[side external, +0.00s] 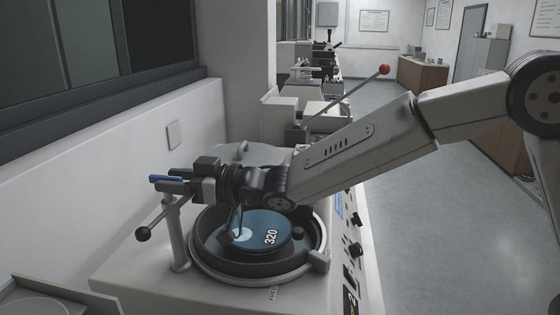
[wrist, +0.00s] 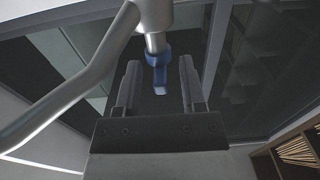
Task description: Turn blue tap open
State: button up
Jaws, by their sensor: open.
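The blue tap (side external: 160,178) is at the top of a grey upright post beside the round machine bowl in the side external view. In the wrist view the blue tap (wrist: 160,78) hangs below the end of a grey pipe, a blue collar with a short lever. My gripper (wrist: 160,82) is open, with one dark finger on each side of the tap lever. Gaps show on both sides, so neither finger appears to touch it. In the side external view my gripper (side external: 172,184) is level with the post top and partly hides the tap.
The grey post (side external: 178,238) carries a side lever with a black ball (side external: 143,234). The bowl holds a blue disc marked 320 (side external: 262,228) below my wrist. A curved grey pipe (wrist: 75,88) crosses the left of the wrist view. The wall (side external: 90,165) stands behind.

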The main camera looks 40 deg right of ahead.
aim_at(182, 180)
jog(key=shift+v, duration=2.95)
jog(key=shift+r, duration=0.1)
